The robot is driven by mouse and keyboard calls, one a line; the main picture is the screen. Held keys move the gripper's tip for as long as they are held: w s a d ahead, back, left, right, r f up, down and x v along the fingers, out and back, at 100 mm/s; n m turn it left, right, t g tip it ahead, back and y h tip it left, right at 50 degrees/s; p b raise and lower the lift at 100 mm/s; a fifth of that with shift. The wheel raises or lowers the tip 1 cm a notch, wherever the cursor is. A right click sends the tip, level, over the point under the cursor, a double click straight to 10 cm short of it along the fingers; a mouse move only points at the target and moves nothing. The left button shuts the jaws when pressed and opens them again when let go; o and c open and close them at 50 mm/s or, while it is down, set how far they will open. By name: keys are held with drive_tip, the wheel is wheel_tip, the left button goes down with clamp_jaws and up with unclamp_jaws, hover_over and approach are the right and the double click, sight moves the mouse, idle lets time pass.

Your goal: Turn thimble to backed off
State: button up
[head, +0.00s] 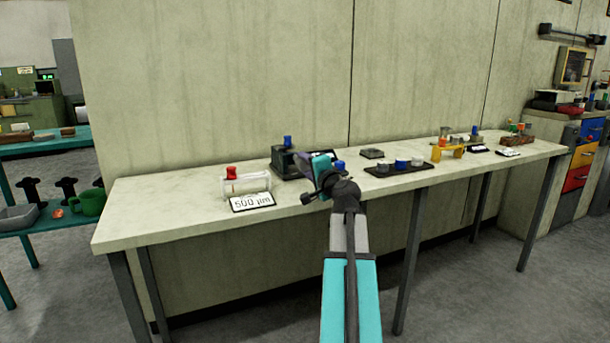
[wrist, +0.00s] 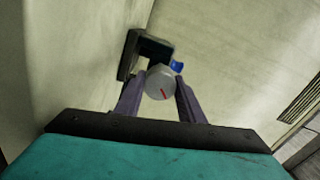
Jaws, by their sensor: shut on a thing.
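The thimble (wrist: 160,84) is a grey round knob with a red line on its end face, between my gripper's fingers in the wrist view. My gripper (wrist: 160,97) is shut on it, one purple finger at each side. Behind the thimble is a dark block (wrist: 152,48), with a small blue part (wrist: 177,66) to the right. In the head view my gripper (head: 322,172) is at the right side of the dark device (head: 286,165), which has a blue knob (head: 287,141) on top. The thimble is hidden there by my arm.
A clear box with a red knob (head: 231,172) and a "500 µm" card (head: 253,201) stand left of the device.

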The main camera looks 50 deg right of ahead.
drive_tip(key=n+b, duration=0.4)
drive_tip(key=n, duration=0.1)
drive_tip(key=shift+a, duration=0.1)
idle(0.3)
drive_tip(key=o, duration=1)
drive_tip(key=shift+o, duration=0.2)
drive_tip(key=shift+s, duration=0.1)
drive_tip(key=shift+p+v, duration=1.35)
drive_tip(key=shift+v, duration=3.95)
drive_tip(key=shift+b+v, duration=1.45)
drive_tip(key=shift+b, duration=0.2)
